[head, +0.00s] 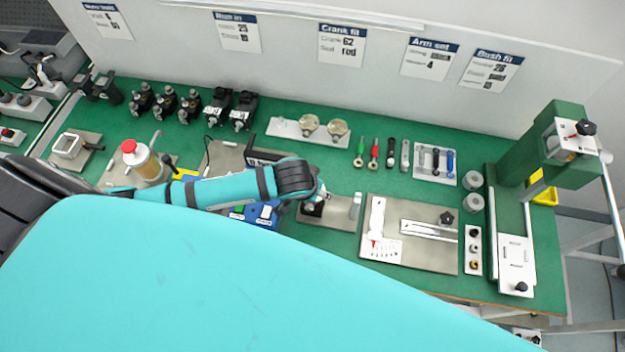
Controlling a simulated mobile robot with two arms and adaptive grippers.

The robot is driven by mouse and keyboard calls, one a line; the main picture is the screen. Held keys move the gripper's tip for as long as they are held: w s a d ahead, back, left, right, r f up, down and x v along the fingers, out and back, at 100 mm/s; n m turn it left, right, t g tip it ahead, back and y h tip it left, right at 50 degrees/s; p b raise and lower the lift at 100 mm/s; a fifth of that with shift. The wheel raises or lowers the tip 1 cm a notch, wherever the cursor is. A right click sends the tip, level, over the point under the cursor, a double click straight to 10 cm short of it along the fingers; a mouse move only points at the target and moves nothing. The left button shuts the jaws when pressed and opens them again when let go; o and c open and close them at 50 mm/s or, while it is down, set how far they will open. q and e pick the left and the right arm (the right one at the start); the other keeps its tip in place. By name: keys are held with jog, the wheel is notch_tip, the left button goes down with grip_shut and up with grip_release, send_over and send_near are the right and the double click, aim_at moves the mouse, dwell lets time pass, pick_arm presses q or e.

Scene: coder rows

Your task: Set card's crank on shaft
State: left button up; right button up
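The wall card headed "Crank fit" (342,45) reads "Crank 62" and "Seal red". A light plate (422,175) at the back right carries several small lever-shaped parts, one of them blue (450,162); they may be the cranks, but their numbers are too small to read. My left gripper (318,198) points down over a dark block (313,209) on a grey plate (335,222). The wrist hides most of the fingers and the block's top, so I cannot tell whether a shaft is there or anything is held. My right gripper is out of view.
A grey post (355,206) stands close right of my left gripper. A plate with a slide (430,229) and a green press (570,150) stand farther right. My large teal arm link covers the front.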

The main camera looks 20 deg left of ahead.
pick_arm(q)
jog(key=shift+f+p, duration=0.3)
jog(key=shift+f, duration=0.05)
dwell(0.9)
jog(key=o, duration=1.3)
jog(key=v, duration=1.2)
